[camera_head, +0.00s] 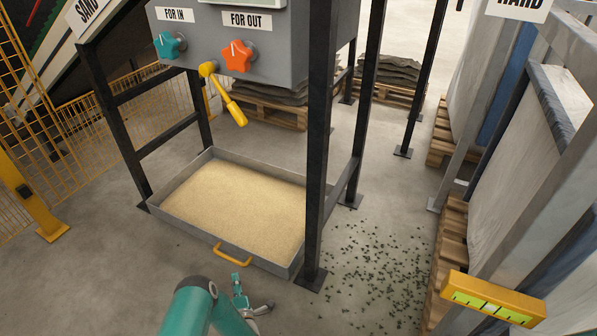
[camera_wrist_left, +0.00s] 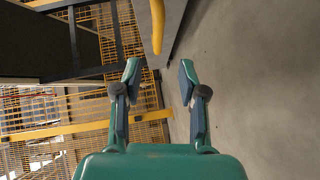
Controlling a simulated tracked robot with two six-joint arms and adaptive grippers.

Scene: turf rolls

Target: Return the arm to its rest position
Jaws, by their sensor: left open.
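My left arm (camera_head: 190,308) is teal and comes in at the bottom of the head view. Its gripper (camera_head: 252,293) is open and empty, low over the floor just in front of the sand tray (camera_head: 180,210). In the left wrist view the two fingers of the gripper (camera_wrist_left: 159,78) are apart with nothing between them. The tray's yellow handle (camera_head: 233,255) is beyond the gripper and apart from it; it also shows at the top of the wrist view (camera_wrist_left: 157,25). My right gripper is in neither view.
A grey control box (camera_head: 205,65) with a teal knob (camera_head: 170,45), an orange knob (camera_head: 237,56) and a yellow lever (camera_head: 231,105) stands on black legs above the tray. Yellow mesh fencing (camera_head: 90,130) is at left. Dark crumbs (camera_head: 375,265) lie on the floor near upright slabs (camera_head: 530,165).

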